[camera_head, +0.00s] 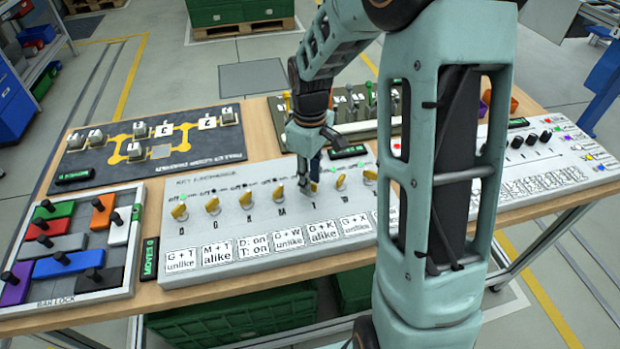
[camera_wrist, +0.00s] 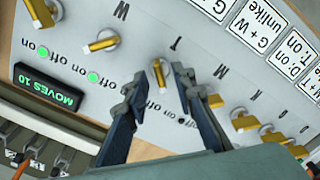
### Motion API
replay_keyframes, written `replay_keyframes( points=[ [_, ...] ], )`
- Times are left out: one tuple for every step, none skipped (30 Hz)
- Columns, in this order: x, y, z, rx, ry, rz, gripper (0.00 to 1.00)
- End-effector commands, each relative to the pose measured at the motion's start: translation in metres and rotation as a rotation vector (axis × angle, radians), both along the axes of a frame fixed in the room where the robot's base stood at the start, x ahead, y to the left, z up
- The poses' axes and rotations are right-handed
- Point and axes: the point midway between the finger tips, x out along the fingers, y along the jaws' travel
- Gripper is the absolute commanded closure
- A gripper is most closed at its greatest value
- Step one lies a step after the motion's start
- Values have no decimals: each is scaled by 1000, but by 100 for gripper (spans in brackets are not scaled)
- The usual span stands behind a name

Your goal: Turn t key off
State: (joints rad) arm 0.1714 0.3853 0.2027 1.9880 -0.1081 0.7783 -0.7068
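The T key (camera_wrist: 158,74) is a yellow-brass key handle on the grey key panel (camera_head: 225,240), near the letter T. In the wrist view it sits between the two fingertips of my gripper (camera_wrist: 159,80). The fingers are apart, with visible gaps to the key, so the gripper looks open around it. In the head view my gripper (camera_head: 312,172) points down over the T position and partly hides that key. The T key's lamp is not clearly visible behind a finger.
Neighbouring keys stand close on both sides, including the W key (camera_wrist: 104,41) and the M key (camera_wrist: 215,101). Green lamps glow near W and the key beyond it. A MOVES 10 display (camera_wrist: 50,88) lies behind. Rule cards (camera_head: 230,248) line the panel's front.

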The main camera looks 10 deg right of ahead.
Motion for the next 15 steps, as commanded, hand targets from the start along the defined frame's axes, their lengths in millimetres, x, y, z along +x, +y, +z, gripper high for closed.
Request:
replay_keyframes(
  points=[
    [1, 0, 6, 0, -4, 0, 76],
    [1, 0, 11, -1, -4, 0, 76],
    [1, 0, 18, -1, -6, 0, 76],
    [1, 0, 23, -1, -6, 0, 76],
    [1, 0, 29, -1, -6, 0, 76],
    [2, 0, 39, -1, -7, 0, 76],
    [2, 0, 45, -1, -8, 0, 76],
    [1, 0, 52, 0, -7, 0, 76],
    [1, 0, 61, -1, -6, 0, 76],
    [2, 0, 67, 0, -7, 0, 76],
    [1, 0, 74, -1, -6, 0, 76],
    [1, 0, 81, -1, -6, 0, 76],
    [1, 0, 86, -1, -6, 0, 76],
    [1, 0, 91, -1, -6, 0, 76],
    [1, 0, 97, -1, -5, 0, 76]
  ],
)
